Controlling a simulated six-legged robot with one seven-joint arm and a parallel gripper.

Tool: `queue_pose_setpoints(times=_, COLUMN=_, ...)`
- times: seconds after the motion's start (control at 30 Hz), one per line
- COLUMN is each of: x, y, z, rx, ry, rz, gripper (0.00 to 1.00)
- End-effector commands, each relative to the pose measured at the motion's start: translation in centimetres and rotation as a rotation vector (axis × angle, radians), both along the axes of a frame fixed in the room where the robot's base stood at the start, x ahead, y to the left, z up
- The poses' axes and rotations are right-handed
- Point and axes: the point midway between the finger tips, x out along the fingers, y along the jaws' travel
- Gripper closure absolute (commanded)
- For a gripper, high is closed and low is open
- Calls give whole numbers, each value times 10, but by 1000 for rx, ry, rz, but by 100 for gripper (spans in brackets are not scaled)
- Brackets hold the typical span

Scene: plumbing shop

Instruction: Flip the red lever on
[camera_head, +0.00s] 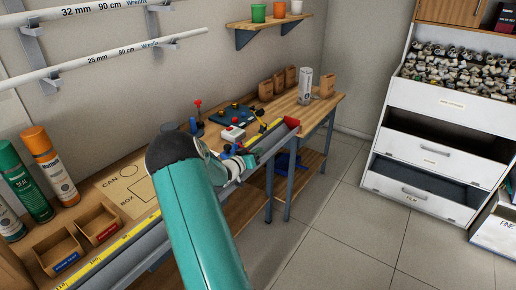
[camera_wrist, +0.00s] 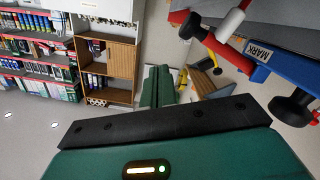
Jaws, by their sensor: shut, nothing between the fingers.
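A small upright stick with a red knob (camera_head: 197,103) stands on a blue base (camera_head: 197,128) at the back of the workbench; it looks like the red lever. I cannot tell its on or off position. My gripper (camera_head: 241,162) is over the bench's front edge, to the right of and nearer than the lever, and apart from it. It is shut and empty; its fingertips are small and partly hidden in the head view. The wrist view shows a blue fixture marked MARK (camera_wrist: 262,53) at upper right, with a red bar (camera_wrist: 228,50) and black knobs.
A white box with a red button (camera_head: 232,133) and a black-and-yellow lever (camera_head: 259,115) stand near the lever. Spray cans (camera_head: 49,166) and wooden trays (camera_head: 97,222) are at the left.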

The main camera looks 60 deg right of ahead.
Motion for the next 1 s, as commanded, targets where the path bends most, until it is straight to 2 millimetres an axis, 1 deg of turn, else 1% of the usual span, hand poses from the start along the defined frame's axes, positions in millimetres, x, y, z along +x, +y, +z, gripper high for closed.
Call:
queue_pose_setpoints(times=0.03, x=3, y=0, z=-6, rx=1, ry=2, rz=2, gripper=100)
queue_pose_setpoints(times=0.2, x=5, y=1, z=-20, rx=1, ry=1, rz=2, gripper=100)
queue_pose_setpoints(times=0.4, x=7, y=0, z=-30, rx=1, ry=1, rz=2, gripper=100)
queue_pose_setpoints(times=0.63, x=7, y=0, z=-35, rx=1, ry=0, rz=2, gripper=100)
queue_pose_setpoints(times=1.0, x=5, y=1, z=-37, rx=2, ry=-1, rz=2, gripper=100)
